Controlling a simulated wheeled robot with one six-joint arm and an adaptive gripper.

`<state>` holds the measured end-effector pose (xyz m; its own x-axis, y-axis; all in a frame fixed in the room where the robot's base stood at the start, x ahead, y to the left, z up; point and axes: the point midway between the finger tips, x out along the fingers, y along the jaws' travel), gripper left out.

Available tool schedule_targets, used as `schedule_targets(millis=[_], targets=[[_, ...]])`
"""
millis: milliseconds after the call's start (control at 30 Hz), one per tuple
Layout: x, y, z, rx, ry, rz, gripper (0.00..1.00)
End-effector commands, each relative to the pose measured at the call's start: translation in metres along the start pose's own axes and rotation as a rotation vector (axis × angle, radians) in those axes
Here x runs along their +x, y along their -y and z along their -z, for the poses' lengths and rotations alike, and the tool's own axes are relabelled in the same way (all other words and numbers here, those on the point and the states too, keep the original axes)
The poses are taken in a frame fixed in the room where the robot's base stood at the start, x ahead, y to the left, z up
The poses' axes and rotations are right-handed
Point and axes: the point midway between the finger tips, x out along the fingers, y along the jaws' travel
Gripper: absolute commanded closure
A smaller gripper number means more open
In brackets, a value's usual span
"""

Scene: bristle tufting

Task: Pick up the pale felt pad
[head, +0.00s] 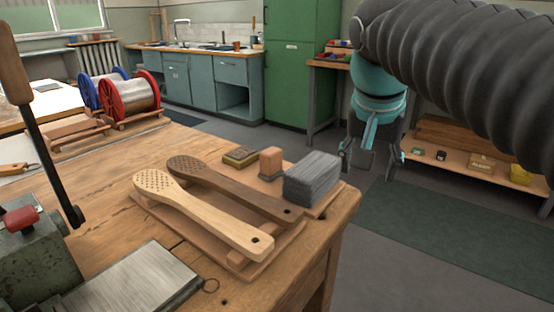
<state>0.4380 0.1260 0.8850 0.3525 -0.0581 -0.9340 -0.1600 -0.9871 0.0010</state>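I cannot pick out a pale felt pad with certainty. Small things lie at the far right of the wooden workbench (330,212): a flat yellowish-brown block with a dark base (240,156), a small tan block on a grey base (271,163), and a larger grey, streaked block (312,178). My gripper (372,168) hangs beyond the bench's right edge, right of the grey block and apart from it. Its fingers are spread and nothing shows between them.
Two brush bodies, one pale (200,212) and one dark (235,188), rest on a wooden stand. A lever machine (30,250) stands at left, wire spools (130,97) behind. A low shelf (455,166) holds small things at right. The floor (375,255) beside the bench is clear.

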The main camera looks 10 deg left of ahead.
Motion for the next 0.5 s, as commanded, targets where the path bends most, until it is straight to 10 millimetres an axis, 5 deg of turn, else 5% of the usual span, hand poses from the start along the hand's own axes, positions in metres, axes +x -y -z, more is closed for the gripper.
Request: schedule_targets(millis=[200,500], targets=[[-0.043,0.095,0.034,0.089,0.001,-0.049,0.38],[-0.078,0.188,0.029,0.228,-0.020,-0.097,0.38]])
